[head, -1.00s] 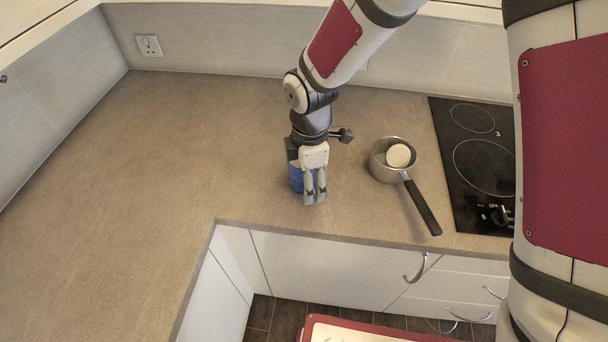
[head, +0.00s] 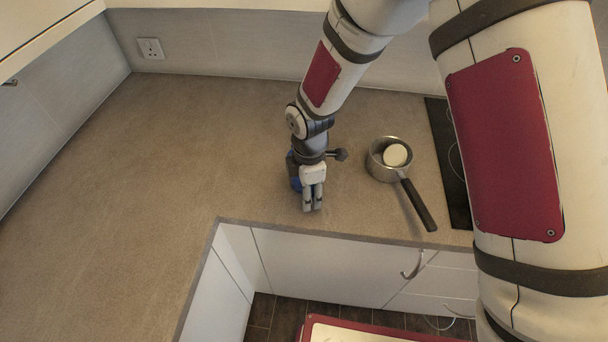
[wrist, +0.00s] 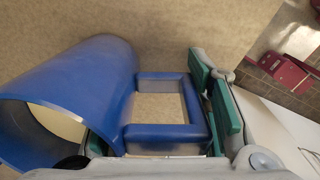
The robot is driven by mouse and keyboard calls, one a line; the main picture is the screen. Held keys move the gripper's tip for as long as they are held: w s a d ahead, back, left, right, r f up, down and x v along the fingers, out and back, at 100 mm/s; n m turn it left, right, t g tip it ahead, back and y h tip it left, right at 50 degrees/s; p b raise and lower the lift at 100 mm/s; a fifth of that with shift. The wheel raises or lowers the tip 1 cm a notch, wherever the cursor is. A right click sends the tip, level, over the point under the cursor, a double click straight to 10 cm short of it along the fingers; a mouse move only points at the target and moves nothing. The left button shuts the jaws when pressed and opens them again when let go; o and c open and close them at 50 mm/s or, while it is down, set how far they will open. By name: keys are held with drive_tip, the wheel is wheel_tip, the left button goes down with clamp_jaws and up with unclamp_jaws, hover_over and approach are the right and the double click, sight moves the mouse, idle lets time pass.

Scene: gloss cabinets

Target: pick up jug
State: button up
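The blue jug (wrist: 75,90) fills the left of the wrist view, its round mouth facing the lower left and its square handle (wrist: 165,84) pointing right. In the head view only a small blue part of the jug (head: 294,180) shows behind my gripper (head: 313,206). My gripper is low over the counter at the jug. In the wrist view its right finger (wrist: 222,100) stands just right of the handle, with green pads. The left finger is mostly hidden by the jug. The fingers are apart with the handle between them; I see no clear grip on it.
A metal saucepan (head: 378,170) with a white round thing (head: 395,155) in it stands right of my gripper, its black handle (head: 418,206) pointing to the front edge. A black hob (head: 448,160) lies further right. The counter (head: 170,180) at left is clear.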

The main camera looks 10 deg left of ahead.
drive_tip(key=shift+s, duration=0.1)
clamp_jaws()
drive_tip(key=shift+r, duration=0.1)
